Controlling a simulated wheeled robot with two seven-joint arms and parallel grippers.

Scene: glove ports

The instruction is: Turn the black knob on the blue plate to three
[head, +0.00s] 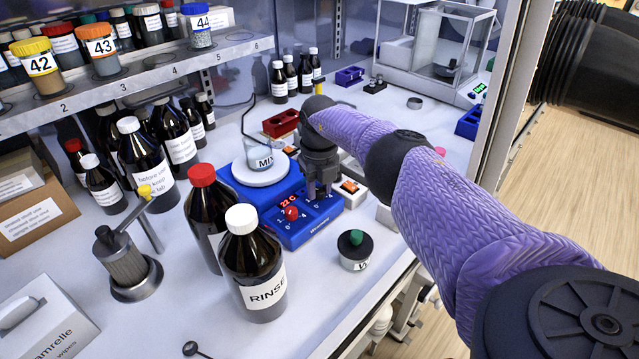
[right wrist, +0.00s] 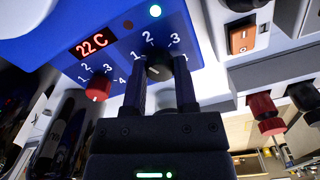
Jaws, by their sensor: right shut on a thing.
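The blue plate (head: 290,240) is a hotplate with a "22 C" display, and a beaker labelled MIX (head: 262,160) sits on its round top. In the right wrist view the blue plate (right wrist: 60,22) shows its black knob (right wrist: 157,68), with a dial marked 1, 2, 3 around it and a green light above. My right gripper (right wrist: 158,82) is shut on the black knob, a finger on each side. In the head view my right gripper (head: 322,190) hides this knob. A small pale mark shows on the knob; I cannot tell its exact setting. My left gripper is not in view.
A red knob (right wrist: 97,87) with its own dial is left of the black one. A red-capped bottle (head: 205,215) and the RINSE bottle (head: 253,270) stand close to the plate's left front. An orange switch box (head: 350,190) is at its right.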

